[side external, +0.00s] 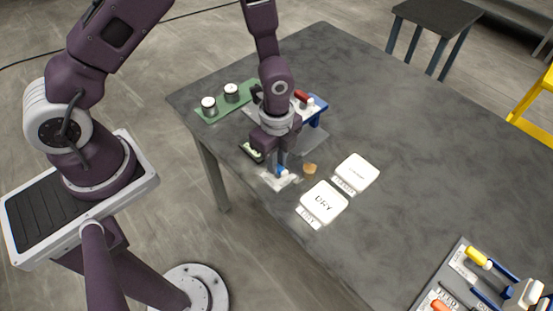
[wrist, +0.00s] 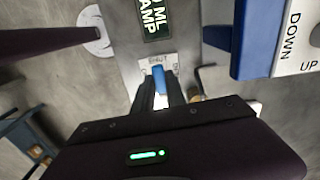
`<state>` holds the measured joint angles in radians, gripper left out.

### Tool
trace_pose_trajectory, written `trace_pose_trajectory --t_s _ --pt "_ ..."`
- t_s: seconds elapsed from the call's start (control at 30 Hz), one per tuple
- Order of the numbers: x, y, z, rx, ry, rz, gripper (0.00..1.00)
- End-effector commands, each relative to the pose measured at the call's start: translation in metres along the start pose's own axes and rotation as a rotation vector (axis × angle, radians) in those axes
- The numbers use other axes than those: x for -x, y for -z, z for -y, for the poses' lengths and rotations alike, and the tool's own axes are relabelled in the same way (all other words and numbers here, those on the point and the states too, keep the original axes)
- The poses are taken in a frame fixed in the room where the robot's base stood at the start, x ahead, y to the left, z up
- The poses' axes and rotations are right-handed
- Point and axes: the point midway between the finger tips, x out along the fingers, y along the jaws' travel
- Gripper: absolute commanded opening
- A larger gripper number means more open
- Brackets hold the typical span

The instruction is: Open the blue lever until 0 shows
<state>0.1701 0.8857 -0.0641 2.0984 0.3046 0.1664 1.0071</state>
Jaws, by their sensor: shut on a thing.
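The blue lever (wrist: 159,80) shows in the wrist view as a small blue piece between my two fingertips, beside a small white label whose print is too blurred to read surely. My gripper (wrist: 161,92) is shut on this lever. In the side external view, my gripper (side external: 281,164) points down near the table's front edge, with the blue lever (side external: 283,172) at its tips above a pale plate. The fingers hide part of the lever. No 0 can be made out.
A press with a larger blue part (side external: 318,113) stands behind my gripper; in the wrist view its white plate (wrist: 300,40) reads DOWN and UP. A green tray (side external: 212,116) holds two metal cylinders.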

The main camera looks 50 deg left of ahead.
Motion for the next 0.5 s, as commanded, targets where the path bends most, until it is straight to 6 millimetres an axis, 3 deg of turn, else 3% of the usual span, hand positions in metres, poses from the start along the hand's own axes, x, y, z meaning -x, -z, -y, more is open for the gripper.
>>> trace_pose_trajectory --t_s 0.5 --pt "0.0007 0.0007 -0.0023 0.424 0.001 0.000 0.00"
